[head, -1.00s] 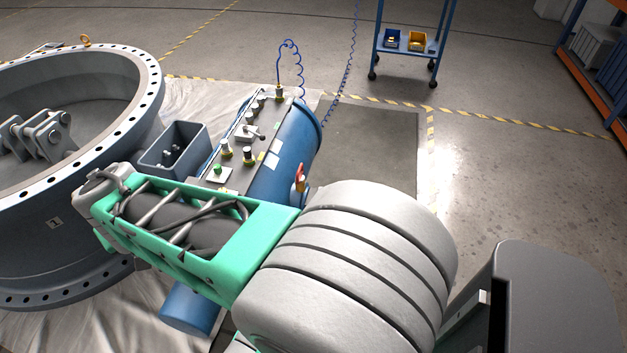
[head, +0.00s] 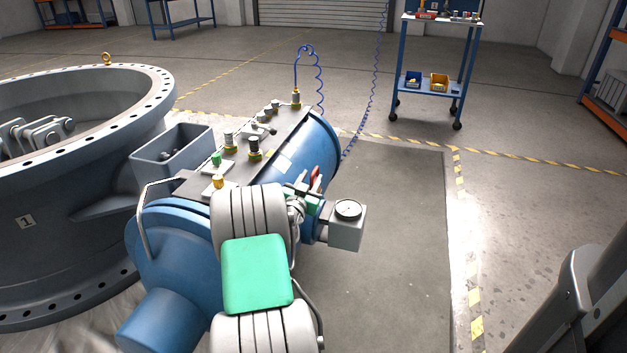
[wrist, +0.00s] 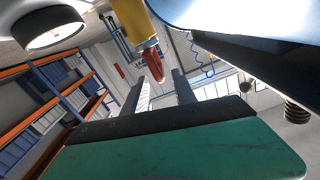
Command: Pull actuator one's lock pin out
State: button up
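The blue actuator (head: 318,150) lies beside the large valve body marked 1 (head: 90,185). A small red part (head: 315,178), seemingly the lock pin's grip, shows at the actuator's right side, partly hidden by my wrist. In the wrist view the red grip (wrist: 153,64) hangs from a silver collar and a yellow cylinder (wrist: 128,22). My gripper (wrist: 159,78) is open, its two dark fingers apart. The grip's lower end appears between the fingertips in the picture; I cannot tell the depth or whether they touch. In the head view the fingers are mostly hidden by my arm.
The actuator's top plate carries several fittings, a green button (head: 216,158) and a coiled blue hose (head: 320,88). A grey open box (head: 172,160) stands between valve and actuator. Clear floor lies to the right. A blue trolley (head: 438,60) stands behind.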

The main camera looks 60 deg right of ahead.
jog(key=d, duration=0.3)
jog(key=shift+w+d, duration=0.2)
jog(key=shift+w, duration=0.1)
jog(key=shift+c, duration=0.2)
grip_shut()
jog(key=shift+w, duration=0.1)
dwell(0.9)
